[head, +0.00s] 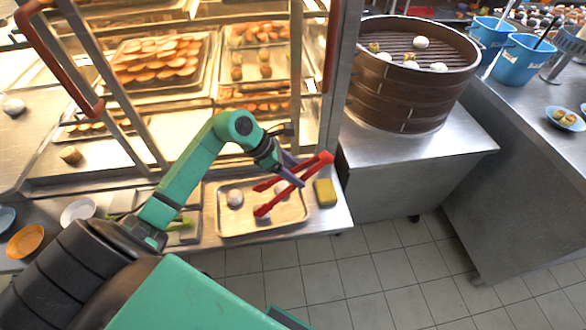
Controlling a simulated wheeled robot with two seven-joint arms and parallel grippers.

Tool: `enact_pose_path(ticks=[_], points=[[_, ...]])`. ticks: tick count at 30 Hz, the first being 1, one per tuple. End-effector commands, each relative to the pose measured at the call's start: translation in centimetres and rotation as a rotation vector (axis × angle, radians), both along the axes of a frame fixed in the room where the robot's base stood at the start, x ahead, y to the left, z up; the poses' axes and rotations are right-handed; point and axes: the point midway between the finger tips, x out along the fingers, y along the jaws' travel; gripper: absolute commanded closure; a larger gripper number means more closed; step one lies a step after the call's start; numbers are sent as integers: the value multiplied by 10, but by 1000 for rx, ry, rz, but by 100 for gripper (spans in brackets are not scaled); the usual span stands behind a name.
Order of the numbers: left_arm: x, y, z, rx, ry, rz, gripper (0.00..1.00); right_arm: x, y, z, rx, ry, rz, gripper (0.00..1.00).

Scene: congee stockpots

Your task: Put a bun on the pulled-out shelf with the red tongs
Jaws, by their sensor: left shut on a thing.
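My left gripper (288,170) is shut on the red tongs (318,162) above the counter tray (265,231). The tongs' hinge end points right and their two spread tips point left. A white bun (235,198) lies in the tray, left of the tips. Another pale bun (283,188) shows between the tong arms; I cannot tell whether they touch it. A pulled-out shelf (110,160) juts from the lower left of the glass cabinet, with a brown bun (70,154) on it. My right gripper is not in view.
A yellow sponge (325,192) lies right of the tray. Plates (26,241) stand at the counter's left. A bamboo steamer (405,95) with buns stands at the back right. Blue buckets (521,60) stand farther right. The cabinet's metal posts (305,75) rise behind my arm.

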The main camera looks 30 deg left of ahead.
Motion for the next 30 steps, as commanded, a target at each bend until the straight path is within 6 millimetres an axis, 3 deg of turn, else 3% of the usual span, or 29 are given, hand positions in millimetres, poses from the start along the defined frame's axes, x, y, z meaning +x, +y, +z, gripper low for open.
enact_pose_path(ticks=[22,30], points=[[0,1,-38,-2,-1,1,39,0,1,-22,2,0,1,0],[0,1,-54,1,-1,1,39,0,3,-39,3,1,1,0]])
